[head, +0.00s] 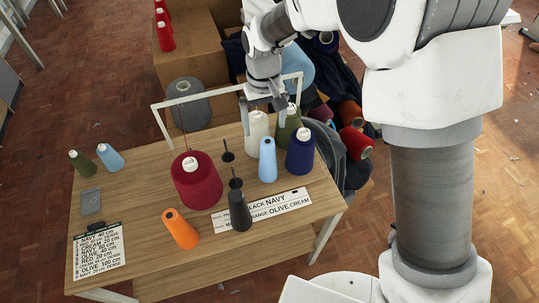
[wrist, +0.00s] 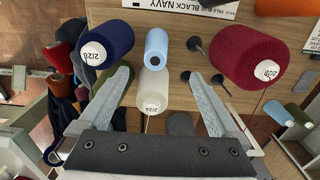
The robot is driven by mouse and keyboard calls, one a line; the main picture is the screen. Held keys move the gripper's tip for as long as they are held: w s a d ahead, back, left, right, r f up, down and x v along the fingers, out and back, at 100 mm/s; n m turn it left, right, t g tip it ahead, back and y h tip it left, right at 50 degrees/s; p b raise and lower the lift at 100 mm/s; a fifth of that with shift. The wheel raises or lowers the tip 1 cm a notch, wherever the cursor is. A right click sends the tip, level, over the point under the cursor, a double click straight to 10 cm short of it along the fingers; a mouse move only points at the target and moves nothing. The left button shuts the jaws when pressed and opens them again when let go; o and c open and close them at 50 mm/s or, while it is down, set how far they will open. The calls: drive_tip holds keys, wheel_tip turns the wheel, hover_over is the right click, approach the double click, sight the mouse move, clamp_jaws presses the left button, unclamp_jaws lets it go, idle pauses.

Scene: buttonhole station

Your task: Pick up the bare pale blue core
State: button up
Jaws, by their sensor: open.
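The bare pale blue core (head: 268,162) stands upright on the wooden table, with no white top. In the wrist view the pale blue core (wrist: 156,46) shows its dark top hole, just beyond my fingertips. My gripper (head: 265,112) is open and empty, above the back of the table, over the cream cone (head: 257,128). In the wrist view my gripper (wrist: 158,74) has its two fingers spread wide, with the cream cone (wrist: 152,92) showing between them. The core is apart from both fingers.
A navy cone (head: 300,152) stands close right of the core, an olive cone (head: 288,125) behind it. A crimson cone (head: 197,182), thin black spindles (head: 228,156), a bare black core (head: 239,212) and a bare orange core (head: 180,229) stand left. A white frame (head: 172,100) rises behind.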

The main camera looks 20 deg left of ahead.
sight(265, 143)
wheel_tip(265, 143, down, 10)
drive_tip(key=shift+r, duration=0.25)
drive_tip(key=shift+w+d+f+p, duration=0.15)
drive_tip(key=shift+w+f, duration=0.05)
drive_tip(key=shift+f, duration=1.2)
drive_tip(key=shift+w+d+f+p, duration=0.1)
drive_tip(key=shift+w+f+p, duration=0.05)
drive_tip(key=shift+f, duration=1.2)
drive_tip(key=c, duration=1.4)
wheel_tip(265, 143, up, 14)
drive_tip(key=shift+r+p, duration=0.2)
drive_tip(key=shift+p, duration=1)
drive_tip(key=shift+r, duration=0.1)
